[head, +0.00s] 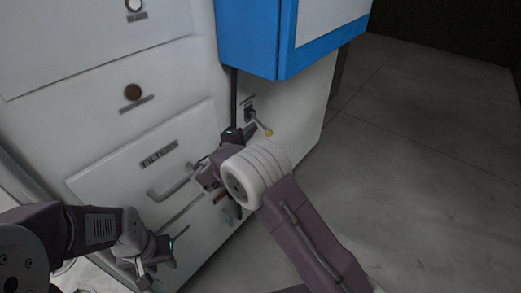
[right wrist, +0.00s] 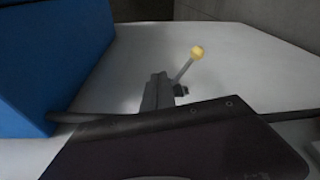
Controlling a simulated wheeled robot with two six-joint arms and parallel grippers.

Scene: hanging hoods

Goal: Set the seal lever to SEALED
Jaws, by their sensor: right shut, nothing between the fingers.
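The seal lever (head: 260,124) is a thin grey rod with a yellow ball tip, on a small dark bracket on the white cabinet front. In the right wrist view the lever (right wrist: 187,66) stands tilted, its yellow ball up and right of the bracket (right wrist: 156,92). My right gripper (head: 248,131) is shut and empty, close beside the lever. Whether it touches the lever is unclear. My left gripper (head: 144,273) is low at the left, away from the lever; its fingers are too unclear to read. The SEALED marking is not legible.
A blue box (head: 256,40) juts out above the lever. A drawer labelled FILTERS (head: 112,172) with a grey bar handle (head: 170,186) is left of my right gripper. Open grey floor (head: 420,150) lies to the right.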

